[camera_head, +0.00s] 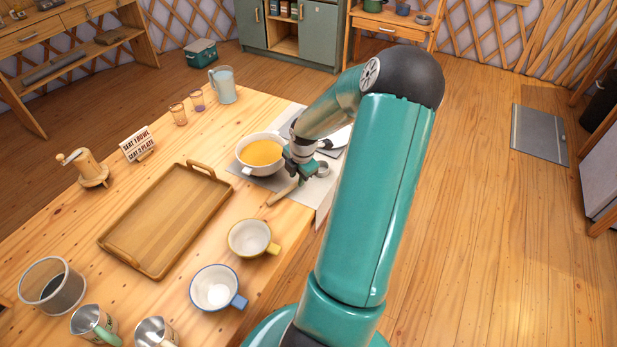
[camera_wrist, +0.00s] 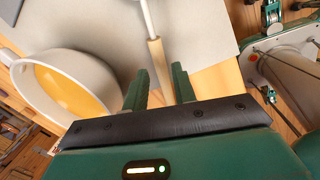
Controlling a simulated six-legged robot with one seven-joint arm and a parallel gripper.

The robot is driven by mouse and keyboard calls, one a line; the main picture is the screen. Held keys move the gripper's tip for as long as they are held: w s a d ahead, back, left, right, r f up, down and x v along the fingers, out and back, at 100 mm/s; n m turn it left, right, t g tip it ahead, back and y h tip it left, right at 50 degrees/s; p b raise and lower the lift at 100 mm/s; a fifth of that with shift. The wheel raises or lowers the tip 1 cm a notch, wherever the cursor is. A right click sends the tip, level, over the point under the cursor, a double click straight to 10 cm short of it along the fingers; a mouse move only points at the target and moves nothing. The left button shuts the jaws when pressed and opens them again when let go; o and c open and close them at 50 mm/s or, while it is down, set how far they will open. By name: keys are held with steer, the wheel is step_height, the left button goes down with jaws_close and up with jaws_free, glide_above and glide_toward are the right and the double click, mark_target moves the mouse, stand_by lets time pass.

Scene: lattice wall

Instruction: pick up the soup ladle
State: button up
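The soup ladle has a wooden handle (camera_head: 282,194) and lies on the table near its right edge, beside the soup bowl. In the wrist view its handle (camera_wrist: 157,62) and pale shaft run away from me, in line with the gap between my fingers. A small grey round shape by the gripper in the head view may be its bowl; I cannot tell. My gripper (camera_head: 299,172) is low over the ladle. In the wrist view my gripper (camera_wrist: 160,88) has its fingers apart, with clear space beside the handle. I cannot tell how deep the handle sits between them.
A white bowl of orange soup (camera_head: 261,153) stands just left of my gripper; it also shows in the wrist view (camera_wrist: 68,88). A yellow-handled cup (camera_head: 252,238), a blue-rimmed cup (camera_head: 216,288) and a wooden tray (camera_head: 165,216) are nearer.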

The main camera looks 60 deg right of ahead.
mark_target(296, 183)
steer(key=f, duration=0.3)
steer(key=shift+w+d+f, duration=0.1)
steer(key=shift+w+f, duration=0.15)
steer(key=shift+w, duration=0.1)
steer(key=shift+c, duration=0.5)
jaws_close()
steer(key=shift+r, duration=0.15)
